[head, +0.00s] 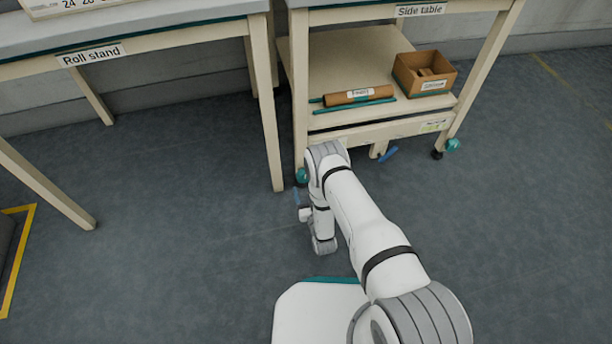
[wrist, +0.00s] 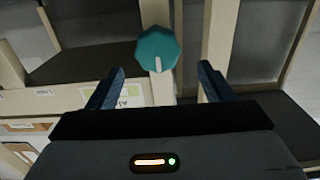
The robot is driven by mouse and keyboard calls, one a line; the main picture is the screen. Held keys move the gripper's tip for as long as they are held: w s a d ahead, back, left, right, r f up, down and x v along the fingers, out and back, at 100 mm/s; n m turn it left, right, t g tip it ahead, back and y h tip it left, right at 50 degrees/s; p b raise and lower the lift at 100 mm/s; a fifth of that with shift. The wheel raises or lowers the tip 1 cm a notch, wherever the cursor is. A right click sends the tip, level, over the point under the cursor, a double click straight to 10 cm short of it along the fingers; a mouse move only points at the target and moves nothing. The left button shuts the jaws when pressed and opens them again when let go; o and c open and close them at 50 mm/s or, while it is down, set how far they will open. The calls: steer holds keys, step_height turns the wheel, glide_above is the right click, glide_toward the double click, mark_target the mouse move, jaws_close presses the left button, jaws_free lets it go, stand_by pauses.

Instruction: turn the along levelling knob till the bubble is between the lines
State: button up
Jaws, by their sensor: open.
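In the wrist view a teal faceted knob (wrist: 157,48) with a white mark sits on a cream leg, ahead of and between the fingers of my gripper (wrist: 161,72). The fingers are open and apart from the knob. In the head view my gripper (head: 297,198) shows only as a bit of blue finger by the arm's end. It is near a teal knob (head: 302,175) at the foot of the side table's left leg. Another teal knob (head: 452,145) is at the right leg. A small plate with a greenish patch (head: 435,125) is on the lower rail; no bubble can be made out.
The side table's lower shelf (head: 345,65) bears a brown roll (head: 358,96), teal rods and an open cardboard box (head: 424,73). A blue lever (head: 388,154) sticks out below it. The roll stand (head: 130,52) is at left. The floor between is clear.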

mark_target(304, 176)
steer(key=b+x, duration=0.3)
steer(key=x, duration=0.4)
steer(key=shift+w, duration=0.2)
steer(key=shift+c, duration=0.2)
steer(key=c, duration=0.9)
